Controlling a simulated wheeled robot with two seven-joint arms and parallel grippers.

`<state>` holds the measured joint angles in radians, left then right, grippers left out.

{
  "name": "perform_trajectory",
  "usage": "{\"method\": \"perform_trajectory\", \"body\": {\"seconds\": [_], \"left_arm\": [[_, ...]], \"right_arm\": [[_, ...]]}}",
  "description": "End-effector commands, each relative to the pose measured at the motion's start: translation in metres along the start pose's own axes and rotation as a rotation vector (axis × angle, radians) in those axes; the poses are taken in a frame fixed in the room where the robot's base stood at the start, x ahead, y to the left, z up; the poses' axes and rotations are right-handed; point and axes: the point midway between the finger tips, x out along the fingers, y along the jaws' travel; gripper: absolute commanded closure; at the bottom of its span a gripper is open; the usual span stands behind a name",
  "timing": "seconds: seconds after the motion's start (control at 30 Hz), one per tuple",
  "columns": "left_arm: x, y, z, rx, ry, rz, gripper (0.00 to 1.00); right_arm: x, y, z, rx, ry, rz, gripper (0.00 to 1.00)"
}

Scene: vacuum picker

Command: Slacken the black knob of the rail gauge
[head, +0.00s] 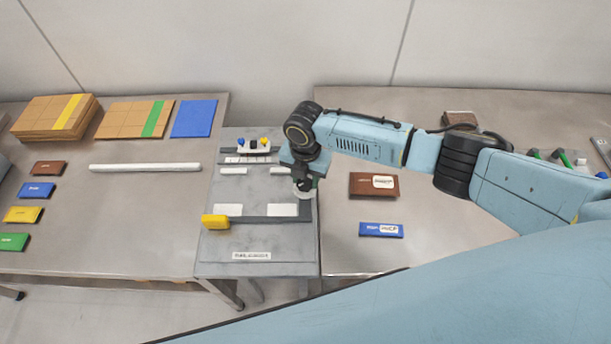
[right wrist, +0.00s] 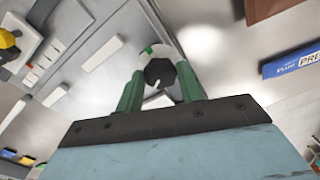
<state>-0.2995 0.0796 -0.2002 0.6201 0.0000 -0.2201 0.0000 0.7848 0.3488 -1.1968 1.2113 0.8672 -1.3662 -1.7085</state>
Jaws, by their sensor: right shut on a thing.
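The black knob (right wrist: 160,73) shows in the right wrist view, between the two green fingers of my right gripper (right wrist: 160,92). A white pointer line is on its face. A pale disc (right wrist: 152,51) with a green mark shows around its far side. My right gripper (head: 304,188) is shut on the knob, at the right side of the rail gauge. In the head view the gripper hides the knob. The rail gauge (head: 262,219) has a dark rail with white strips and a yellow block (head: 215,221) at its left end. My left gripper is not in view.
The gauge stands on a grey table (head: 225,258). The left table holds cardboard packs (head: 50,119), a blue sheet (head: 194,118), a white tube (head: 145,167) and several coloured boxes. A brown box (head: 362,184) and a blue box (head: 372,230) lie right of the gauge.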

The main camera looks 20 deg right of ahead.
Motion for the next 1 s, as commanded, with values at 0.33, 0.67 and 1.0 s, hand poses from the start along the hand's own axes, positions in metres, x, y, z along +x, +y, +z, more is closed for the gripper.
{"method": "perform_trajectory", "body": {"seconds": [0.33, 0.67, 1.0], "left_arm": [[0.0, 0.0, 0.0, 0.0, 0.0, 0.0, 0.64], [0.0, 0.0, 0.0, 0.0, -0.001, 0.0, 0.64], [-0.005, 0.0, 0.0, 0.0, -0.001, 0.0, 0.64]], "right_arm": [[-0.001, 0.001, -0.001, -0.002, 0.0, 0.002, 0.42], [-0.003, 0.0, 0.0, -0.001, -0.001, 0.001, 0.41], [-0.062, 0.001, 0.001, -0.002, -0.003, 0.005, 0.41]]}}
